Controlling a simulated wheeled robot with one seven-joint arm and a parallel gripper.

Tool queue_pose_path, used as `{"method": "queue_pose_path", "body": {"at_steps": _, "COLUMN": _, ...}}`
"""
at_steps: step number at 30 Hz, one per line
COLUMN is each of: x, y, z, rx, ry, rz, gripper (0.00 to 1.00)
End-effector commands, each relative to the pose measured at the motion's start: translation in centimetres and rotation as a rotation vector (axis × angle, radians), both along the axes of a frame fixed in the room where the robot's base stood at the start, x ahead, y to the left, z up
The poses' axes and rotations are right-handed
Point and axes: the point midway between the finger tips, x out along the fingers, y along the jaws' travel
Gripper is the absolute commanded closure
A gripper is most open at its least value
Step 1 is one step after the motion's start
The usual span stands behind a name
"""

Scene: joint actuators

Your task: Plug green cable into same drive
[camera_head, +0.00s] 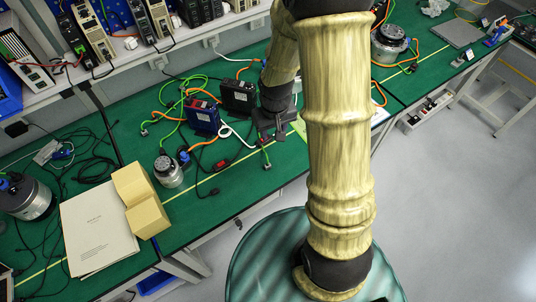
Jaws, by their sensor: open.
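A green cable (265,154) ends in a small plug just below my gripper (272,136). My gripper is dark, open and low over the green table. Whether the cable lies between the fingers or under them is hidden. A blue drive (203,116) and a black drive (238,98) stand upright side by side, left of my gripper. More green cable (160,117) loops on the table left of the drives, with loose ends. An orange cable and a white cable (236,135) lie around the drives. The drives' sockets are too small to make out.
A silver motor (168,171) stands in front of the drives. Yellow boxes (141,200) and a paper booklet (97,230) lie at left. Black cables clutter the left table. A shelf with several modules (93,35) runs above. My arm hides the table right of the gripper.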

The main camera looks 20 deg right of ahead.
Motion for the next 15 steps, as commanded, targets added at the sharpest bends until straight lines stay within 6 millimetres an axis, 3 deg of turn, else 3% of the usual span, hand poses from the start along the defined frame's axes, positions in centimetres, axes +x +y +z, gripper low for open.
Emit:
{"method": "queue_pose_path", "body": {"at_steps": 1, "x": 0.8, "y": 0.0, "z": -2.6, "rx": 0.000, "ry": 0.019, "rz": 0.010, "gripper": 0.58}}
{"method": "queue_pose_path", "body": {"at_steps": 9, "x": 3.9, "y": 0.1, "z": -13.3, "rx": 0.008, "ry": 0.087, "rz": 0.057, "gripper": 0.58}}
{"method": "queue_pose_path", "body": {"at_steps": 12, "x": 4.4, "y": 0.1, "z": -16.4, "rx": 0.015, "ry": 0.104, "rz": 0.067, "gripper": 0.58}}
{"method": "queue_pose_path", "body": {"at_steps": 15, "x": 4.7, "y": 0.1, "z": -18.1, "rx": 0.018, "ry": 0.113, "rz": 0.072, "gripper": 0.58}}
